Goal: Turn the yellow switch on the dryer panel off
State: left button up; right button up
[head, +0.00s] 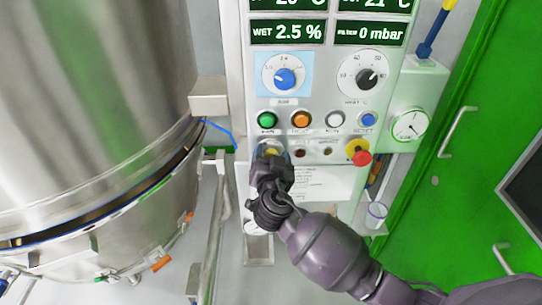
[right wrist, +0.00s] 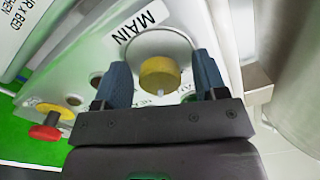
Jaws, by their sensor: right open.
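The dryer panel (head: 300,100) stands upright in the middle of the head view. The yellow switch (right wrist: 160,72) is a round knob under the label MAIN in the right wrist view. In the head view the switch (head: 271,151) is mostly hidden behind my right gripper (head: 271,160). In the right wrist view my right gripper (right wrist: 160,80) is open, with one blue-grey finger on each side of the knob. I cannot tell whether the fingers touch it. A small white mark shows on the knob's lower edge. My left gripper is not in view.
A red emergency button on a yellow base (head: 360,153) sits right of the switch. Green (head: 267,120), orange (head: 301,119), white and blue buttons lie above, under blue (head: 285,79) and black (head: 367,77) dials. A large steel vessel (head: 95,90) stands left, a green door (head: 455,180) right.

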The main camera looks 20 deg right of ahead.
jog(key=c, duration=0.9)
jog(key=shift+c, duration=0.2)
